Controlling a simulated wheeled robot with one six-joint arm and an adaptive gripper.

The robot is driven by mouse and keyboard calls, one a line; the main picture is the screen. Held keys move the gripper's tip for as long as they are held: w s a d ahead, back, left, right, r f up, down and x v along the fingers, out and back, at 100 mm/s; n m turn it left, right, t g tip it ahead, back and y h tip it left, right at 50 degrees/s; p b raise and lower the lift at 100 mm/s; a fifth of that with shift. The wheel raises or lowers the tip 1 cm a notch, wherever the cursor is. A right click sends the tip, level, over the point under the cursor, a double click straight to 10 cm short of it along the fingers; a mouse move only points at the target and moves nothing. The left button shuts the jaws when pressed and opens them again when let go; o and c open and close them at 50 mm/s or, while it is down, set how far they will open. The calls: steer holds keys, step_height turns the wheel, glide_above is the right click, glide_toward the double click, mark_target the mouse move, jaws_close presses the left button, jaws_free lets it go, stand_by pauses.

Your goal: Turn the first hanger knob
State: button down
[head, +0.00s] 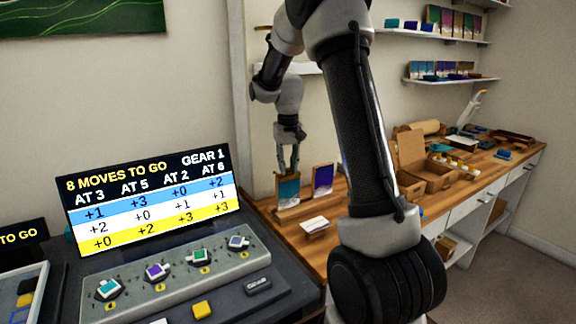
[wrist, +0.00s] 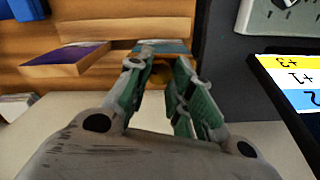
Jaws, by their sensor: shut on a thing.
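None is labelled as a hanger knob that I can read. My gripper (head: 288,170) is away from them, over the workbench, pointing down at the top of a teal panel (head: 288,192) in a wooden base. In the wrist view its fingers (wrist: 160,62) straddle the teal panel's top (wrist: 170,46). Fingers hide much of the contact.
A screen (head: 150,200) behind the knobs reads "8 moves to go" and "Gear 1". A purple panel (head: 322,180) stands just right of the teal one, and a white card (head: 314,226) lies in front. A cardboard box (head: 425,165) and small items fill the bench (head: 480,180) farther right.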

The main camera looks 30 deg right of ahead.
mark_target(288, 168)
steer(key=shift+m, duration=5.7)
steer(key=c, duration=1.2)
jaws_free()
step_height(288, 168, up, 12)
